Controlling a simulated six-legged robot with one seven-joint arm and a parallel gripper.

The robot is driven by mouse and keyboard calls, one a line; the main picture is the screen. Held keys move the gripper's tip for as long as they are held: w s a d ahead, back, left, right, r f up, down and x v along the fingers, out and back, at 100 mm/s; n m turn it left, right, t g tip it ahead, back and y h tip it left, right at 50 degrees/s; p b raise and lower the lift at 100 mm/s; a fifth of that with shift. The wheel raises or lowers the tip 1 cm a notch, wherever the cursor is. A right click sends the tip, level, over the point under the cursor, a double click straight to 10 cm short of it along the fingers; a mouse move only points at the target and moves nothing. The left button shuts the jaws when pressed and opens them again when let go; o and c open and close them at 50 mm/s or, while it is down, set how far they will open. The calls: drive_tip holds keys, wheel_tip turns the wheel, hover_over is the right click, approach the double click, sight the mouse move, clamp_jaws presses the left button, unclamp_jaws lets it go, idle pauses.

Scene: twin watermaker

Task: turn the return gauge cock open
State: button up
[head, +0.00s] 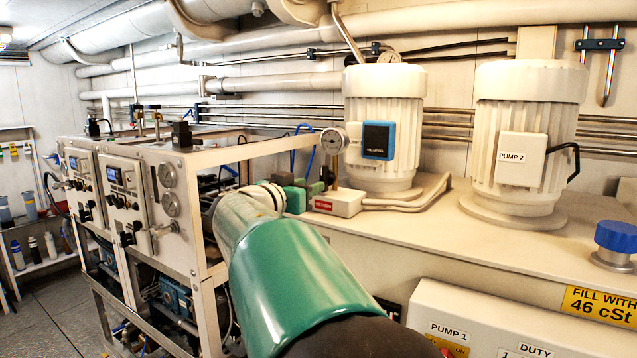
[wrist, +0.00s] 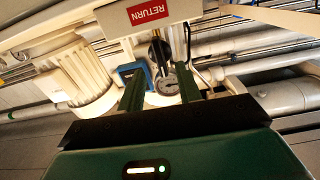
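The return gauge (head: 334,141) is a small round dial on a stem above a cream block (head: 345,203) with a red label. In the wrist view the red RETURN label (wrist: 147,12) is at the top, with the gauge dial (wrist: 168,83) below it. A dark stem with a pale part (wrist: 157,48) lies between them, around where the cock would be; its handle cannot be clearly told apart. My gripper (head: 308,190) is beside the block's left end. In the wrist view its green fingers (wrist: 161,88) are apart, with the dial showing between them. No grip on anything shows.
A white pump motor (head: 384,120) with a blue-framed box (head: 378,140) stands just behind the gauge. Pump 2 (head: 525,140) is to the right on the cream tank top (head: 440,230). A metal-framed control rack (head: 150,205) is close on the left.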

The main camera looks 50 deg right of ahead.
drive_tip(key=a, duration=0.6)
drive_tip(key=shift+s+a, duration=0.3)
drive_tip(key=s+a+f+n+t+y, duration=0.1)
drive_tip(key=s+a+f+n+y, duration=0.3)
drive_tip(key=a+f, duration=0.4)
drive_tip(key=s+a+f+n+t+y, duration=0.1)
drive_tip(key=s+a+f+n+y, duration=0.3)
drive_tip(key=a, duration=1.1)
drive_tip(key=s+a+f+n+t+y, duration=0.2)
drive_tip(key=s+a+f+n+y, duration=0.2)
drive_tip(key=a+f+n+y, duration=0.5)
wheel_tip(320, 180, down, 5)
drive_tip(key=shift+s+a+r+y, duration=0.1)
drive_tip(key=shift+s+a+y, duration=0.35)
drive_tip(key=shift+a, duration=0.8)
drive_tip(key=shift+d, duration=0.2)
